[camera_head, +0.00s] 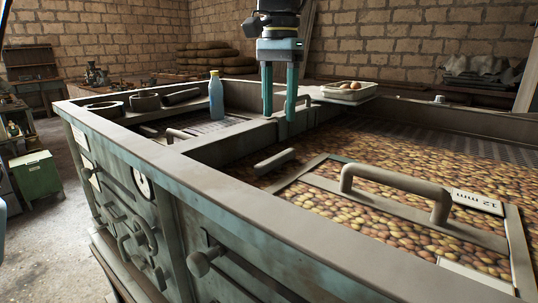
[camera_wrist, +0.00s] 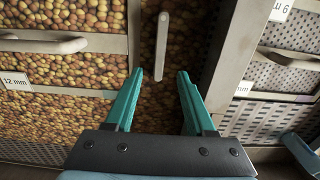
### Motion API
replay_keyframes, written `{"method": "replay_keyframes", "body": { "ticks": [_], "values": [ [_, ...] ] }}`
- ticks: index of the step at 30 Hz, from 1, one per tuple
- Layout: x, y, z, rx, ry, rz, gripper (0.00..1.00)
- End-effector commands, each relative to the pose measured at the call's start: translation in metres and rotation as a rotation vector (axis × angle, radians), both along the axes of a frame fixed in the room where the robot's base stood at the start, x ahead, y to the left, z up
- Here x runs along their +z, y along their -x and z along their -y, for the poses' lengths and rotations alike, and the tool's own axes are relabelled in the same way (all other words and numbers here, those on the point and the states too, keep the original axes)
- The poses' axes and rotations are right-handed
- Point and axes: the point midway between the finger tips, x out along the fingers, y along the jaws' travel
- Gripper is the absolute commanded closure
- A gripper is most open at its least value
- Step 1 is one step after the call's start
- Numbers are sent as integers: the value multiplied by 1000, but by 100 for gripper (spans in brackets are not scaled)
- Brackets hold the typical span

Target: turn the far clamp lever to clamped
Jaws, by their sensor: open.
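My gripper (camera_head: 287,118) points down, open and empty, over the machine near the divider beside the 12 mm tray. In the wrist view its teal fingers (camera_wrist: 160,75) are apart. A grey bar-shaped clamp lever (camera_head: 274,161) sits above the nuts between the divider and the tray frame; it shows in the wrist view as an upright bar (camera_wrist: 161,45) ahead of the fingertips, not touched. It lies roughly parallel to the divider. Another small grey piece (camera_head: 305,99) shows behind the fingers; I cannot tell whether it is the far clamp lever. The gripper body hides that area in the wrist view.
The tray handle (camera_head: 395,186) arches above the 12 mm tray. Another handle (camera_head: 178,134) is left of the divider. Raised rims surround the machine.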

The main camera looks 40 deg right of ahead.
Motion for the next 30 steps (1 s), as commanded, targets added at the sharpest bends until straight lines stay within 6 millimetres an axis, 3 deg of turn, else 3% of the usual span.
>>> {"method": "replay_keyframes", "body": {
  "ticks": [9, 15, 28, 30],
  "values": [
    [-58, 0, -1, 0, -5, -2, 45],
    [-85, 0, -1, 1, -3, -1, 45],
    [-96, 0, -1, 1, 0, 0, 45],
    [-96, 0, -1, 2, 0, 0, 52]
  ]
}}
